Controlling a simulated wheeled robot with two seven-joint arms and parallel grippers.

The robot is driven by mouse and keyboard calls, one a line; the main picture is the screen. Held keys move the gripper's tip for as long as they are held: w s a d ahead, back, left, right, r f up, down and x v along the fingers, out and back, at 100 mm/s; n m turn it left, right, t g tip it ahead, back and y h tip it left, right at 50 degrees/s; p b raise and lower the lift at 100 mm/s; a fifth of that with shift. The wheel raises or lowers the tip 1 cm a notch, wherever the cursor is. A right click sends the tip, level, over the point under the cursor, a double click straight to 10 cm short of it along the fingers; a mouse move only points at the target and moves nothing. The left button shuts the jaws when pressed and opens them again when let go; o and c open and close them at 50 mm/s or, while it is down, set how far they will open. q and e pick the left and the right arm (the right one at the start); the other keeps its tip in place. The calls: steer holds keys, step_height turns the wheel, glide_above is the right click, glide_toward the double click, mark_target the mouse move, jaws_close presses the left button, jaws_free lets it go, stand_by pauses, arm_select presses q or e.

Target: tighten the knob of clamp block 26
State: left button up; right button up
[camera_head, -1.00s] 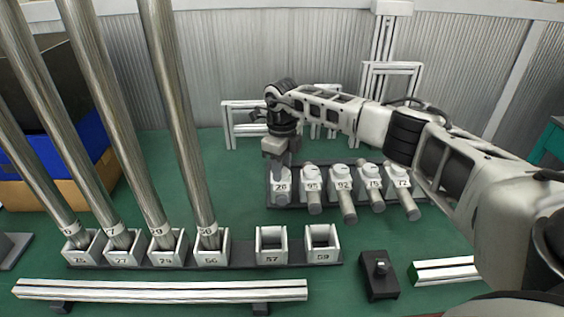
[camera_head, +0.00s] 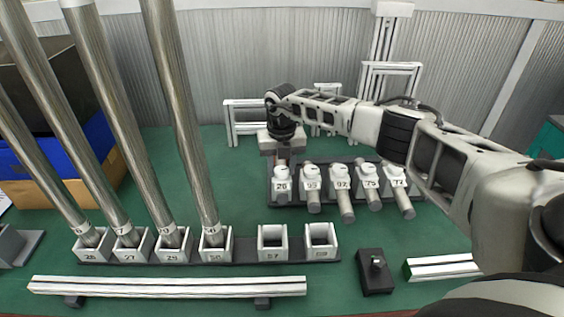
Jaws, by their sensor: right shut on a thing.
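Clamp block 26 (camera_head: 282,187) is a white numbered block at the left end of a row of clamp blocks on a dark base. My right gripper (camera_head: 281,163) comes down from above and behind onto the top of this block. It is shut on the block's knob, which its fingers and palm largely hide, so I cannot tell how far the knob is turned. My left gripper is out of view.
Clamp blocks 93 (camera_head: 312,185), 92 (camera_head: 341,183), 75 (camera_head: 369,181) and 72 (camera_head: 396,180) stand close to the right. Tall metal rods stand in numbered sockets at left. Empty sockets 57 (camera_head: 272,256) and 59 (camera_head: 320,254) sit in front. Rails lie nearer.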

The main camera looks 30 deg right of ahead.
mark_target(281, 171)
steer(key=m+p, duration=0.1)
steer(key=m, duration=0.2)
steer(key=shift+w+r, duration=0.1)
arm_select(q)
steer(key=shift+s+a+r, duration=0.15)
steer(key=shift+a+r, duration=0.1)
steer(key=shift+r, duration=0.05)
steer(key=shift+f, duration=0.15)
arm_select(e)
steer(key=shift+m, duration=0.4)
steer(key=o, duration=0.8)
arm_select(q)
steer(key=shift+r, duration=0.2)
arm_select(e)
steer(key=shift+o, duration=0.9)
arm_select(q)
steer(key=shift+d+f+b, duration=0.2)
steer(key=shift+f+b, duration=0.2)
steer(key=shift+b, duration=0.25)
arm_select(e)
step_height(281, 171, up, 16)
